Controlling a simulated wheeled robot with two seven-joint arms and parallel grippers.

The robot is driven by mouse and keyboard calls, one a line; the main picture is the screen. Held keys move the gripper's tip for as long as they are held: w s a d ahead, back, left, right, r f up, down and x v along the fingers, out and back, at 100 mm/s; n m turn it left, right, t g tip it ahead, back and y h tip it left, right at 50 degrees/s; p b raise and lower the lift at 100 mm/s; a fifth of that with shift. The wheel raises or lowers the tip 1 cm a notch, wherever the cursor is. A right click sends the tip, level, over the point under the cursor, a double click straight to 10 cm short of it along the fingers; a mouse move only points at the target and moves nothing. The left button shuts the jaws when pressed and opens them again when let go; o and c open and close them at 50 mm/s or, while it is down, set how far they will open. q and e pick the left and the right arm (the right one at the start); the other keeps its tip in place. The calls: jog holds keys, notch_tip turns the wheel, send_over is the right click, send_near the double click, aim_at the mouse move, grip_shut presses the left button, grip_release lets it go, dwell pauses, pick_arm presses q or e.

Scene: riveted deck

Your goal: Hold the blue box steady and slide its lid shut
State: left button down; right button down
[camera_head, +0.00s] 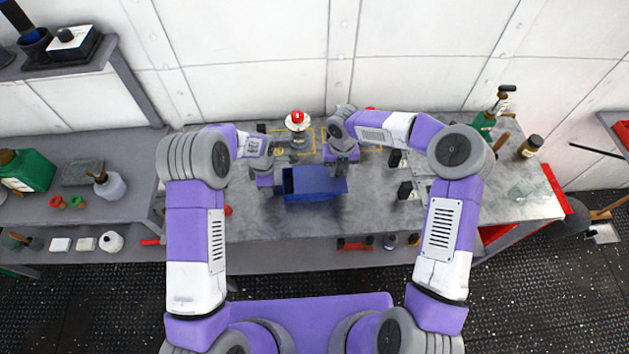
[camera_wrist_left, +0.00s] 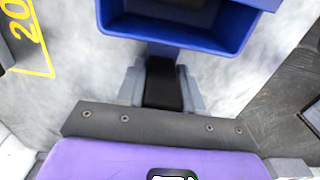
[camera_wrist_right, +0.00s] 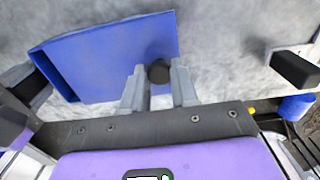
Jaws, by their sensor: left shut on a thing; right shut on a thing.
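The blue box (camera_head: 312,196) stands on the grey bench, and its blue lid (camera_head: 322,178) covers most of the top. A dark opening shows at the box's left end; the left wrist view looks into this open part of the box (camera_wrist_left: 185,40). My left gripper (camera_head: 268,188) is at the box's left end, shut on a black handle (camera_wrist_left: 163,85) joined to the box. My right gripper (camera_head: 343,168) is at the right end of the lid, shut on its dark round knob (camera_wrist_right: 158,72). The lid also fills much of the right wrist view (camera_wrist_right: 105,60).
A red-topped white device (camera_head: 297,121) stands behind the box. Black blocks (camera_head: 404,190) sit to the right. A green bottle (camera_head: 484,123) and a brown jar (camera_head: 530,147) stand at the bench's right end. Bare bench lies in front of the box.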

pick_arm(q)
jog(key=shift+d, duration=0.1)
pick_arm(e)
jog(key=shift+a, duration=1.7)
jog(key=c, duration=0.8)
grip_release()
jog(key=shift+r, duration=0.1)
notch_tip(320, 180, up, 17)
jog(key=shift+f, duration=0.1)
pick_arm(q)
jog(key=c, duration=0.6)
grip_release()
jog(key=shift+c, duration=0.2)
